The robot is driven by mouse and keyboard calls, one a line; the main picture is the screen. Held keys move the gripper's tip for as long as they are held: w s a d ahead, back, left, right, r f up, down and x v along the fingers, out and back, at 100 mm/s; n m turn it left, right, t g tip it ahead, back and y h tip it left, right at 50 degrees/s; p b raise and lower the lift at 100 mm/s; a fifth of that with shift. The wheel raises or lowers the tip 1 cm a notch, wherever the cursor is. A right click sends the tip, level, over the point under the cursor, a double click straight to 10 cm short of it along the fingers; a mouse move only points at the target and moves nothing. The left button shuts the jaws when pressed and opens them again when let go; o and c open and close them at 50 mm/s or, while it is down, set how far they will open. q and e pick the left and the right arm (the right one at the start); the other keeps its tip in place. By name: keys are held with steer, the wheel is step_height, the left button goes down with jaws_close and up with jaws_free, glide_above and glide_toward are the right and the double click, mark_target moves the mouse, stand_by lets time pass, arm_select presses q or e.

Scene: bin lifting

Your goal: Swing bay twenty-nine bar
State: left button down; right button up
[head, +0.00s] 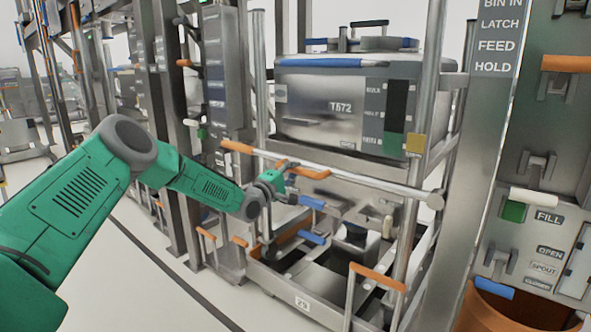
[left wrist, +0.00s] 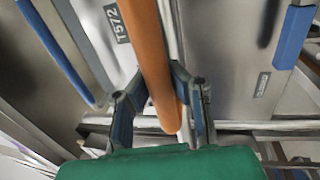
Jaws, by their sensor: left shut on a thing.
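The bay bar (head: 365,178) is a long silver rail with an orange end grip, and it lies across the front of the bay below the bin. The bay's low front edge carries a plate (head: 302,303) reading 29. My left gripper (head: 291,192) is at the bar, left of its middle. In the left wrist view, my left gripper (left wrist: 160,108) has its fingers on both sides of an orange handle (left wrist: 155,55) and is shut on it. The handle's rounded end shows between the fingers. My right gripper is not in view.
A steel bin (head: 310,105) marked T572 stands behind the bar. A steel post (head: 455,190) with printed labels rises on the right, beside a panel with white and blue levers. More orange handles (head: 377,277) stick out low at the front. The floor at lower left is clear.

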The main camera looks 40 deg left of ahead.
arm_select(q)
steer(key=shift+s+f, duration=0.2)
steer(key=shift+f, duration=0.65)
steer(key=c, duration=1.4)
jaws_free()
steer(key=shift+s+a, duration=0.1)
steer(key=shift+s, duration=0.05)
steer(key=shift+a, duration=0.1)
steer(key=shift+r, duration=0.2)
steer(key=shift+r, duration=0.15)
steer(key=v, duration=1.1)
steer(key=shift+s, duration=0.35)
